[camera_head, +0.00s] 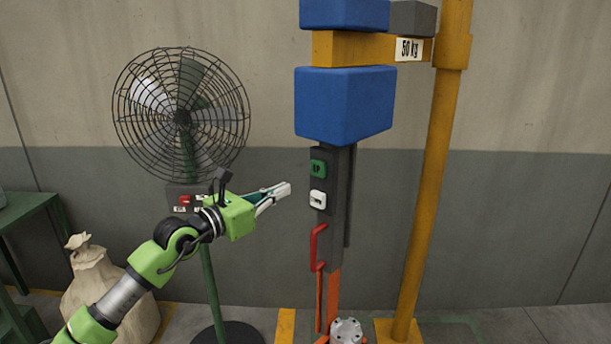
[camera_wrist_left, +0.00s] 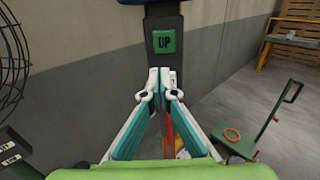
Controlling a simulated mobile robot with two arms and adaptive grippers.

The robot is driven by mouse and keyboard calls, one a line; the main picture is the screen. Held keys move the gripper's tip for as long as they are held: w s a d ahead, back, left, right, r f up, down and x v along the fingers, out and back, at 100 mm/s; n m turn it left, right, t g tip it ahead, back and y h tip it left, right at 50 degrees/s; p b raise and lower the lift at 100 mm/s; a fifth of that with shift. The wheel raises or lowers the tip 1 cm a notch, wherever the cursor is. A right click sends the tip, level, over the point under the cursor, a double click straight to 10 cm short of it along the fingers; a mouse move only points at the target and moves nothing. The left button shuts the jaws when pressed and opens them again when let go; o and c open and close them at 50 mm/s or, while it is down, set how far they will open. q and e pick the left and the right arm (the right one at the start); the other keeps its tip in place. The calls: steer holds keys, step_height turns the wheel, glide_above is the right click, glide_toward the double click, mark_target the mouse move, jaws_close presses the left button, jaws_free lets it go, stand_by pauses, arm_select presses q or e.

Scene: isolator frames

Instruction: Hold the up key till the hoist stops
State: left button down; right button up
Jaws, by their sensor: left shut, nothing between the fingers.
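The green up key (camera_head: 318,168) sits near the top of the dark grey hoist control bar (camera_head: 331,235), under the blue hoist block (camera_head: 340,103). In the left wrist view the key (camera_wrist_left: 165,42) reads "UP" and is fully uncovered. A white key (camera_head: 317,198) sits below it, mostly hidden behind my fingers in the wrist view. My left gripper (camera_head: 287,188) is shut and empty, pointing at the bar from the left. In the wrist view its fingertips (camera_wrist_left: 159,75) show below the green key. A gap shows between fingertips and bar in the head view. My right gripper is not in view.
A caged fan (camera_head: 181,117) stands behind my left arm. A red handle (camera_head: 317,246) is on the bar's lower part. A yellow post (camera_head: 428,200) stands to the right. A sack (camera_head: 95,285) sits at left. A green-handled cart (camera_wrist_left: 245,148) shows in the wrist view.

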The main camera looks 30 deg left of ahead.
mark_target(313, 175)
arm_select(q)
steer(key=w+p, duration=0.1)
steer(key=w, duration=0.4)
steer(key=w+d+p, duration=0.1)
steer(key=w, duration=0.1)
steer(key=shift+w+d+r+p, duration=0.1)
steer(key=shift+w+r+p, duration=0.05)
steer(key=shift+w+p, duration=0.15)
steer(key=shift+w+d, duration=0.1)
steer(key=shift+w, duration=0.55)
steer(key=shift+w, duration=0.1)
